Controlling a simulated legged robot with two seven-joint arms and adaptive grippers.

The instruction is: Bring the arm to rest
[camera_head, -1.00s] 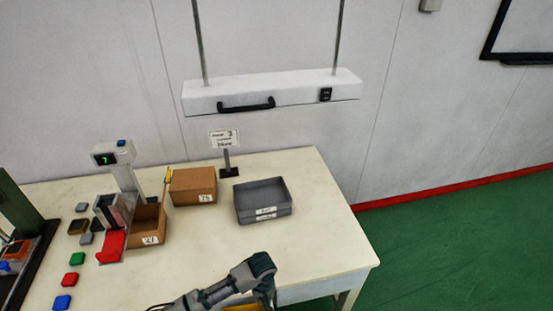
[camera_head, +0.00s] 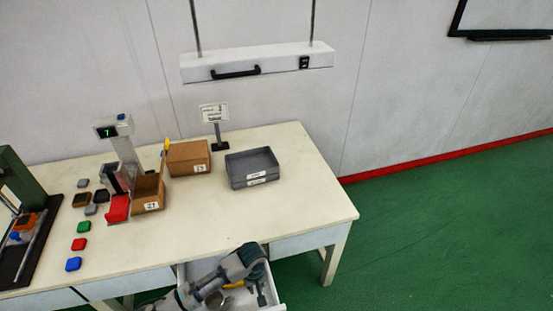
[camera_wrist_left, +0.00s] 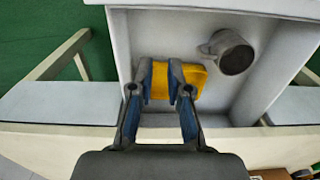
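My left arm comes in at the bottom of the head view, and its gripper (camera_head: 262,290) points down over an open drawer (camera_head: 277,296) at the table's front. In the left wrist view the gripper (camera_wrist_left: 161,88) has its two fingers apart, with a gap between them. A yellow block-like thing (camera_wrist_left: 196,79) lies in the drawer beyond the fingers, showing in the gap and to the right of it. The fingers do not appear closed on it. My right gripper is not in view.
A grey mug (camera_wrist_left: 232,52) lies in the drawer. On the table (camera_head: 290,205) stand a grey tray (camera_head: 252,168), two cardboard boxes (camera_head: 188,158), a device with a display (camera_head: 117,128) and several coloured blocks (camera_head: 82,244). The table's right front is clear.

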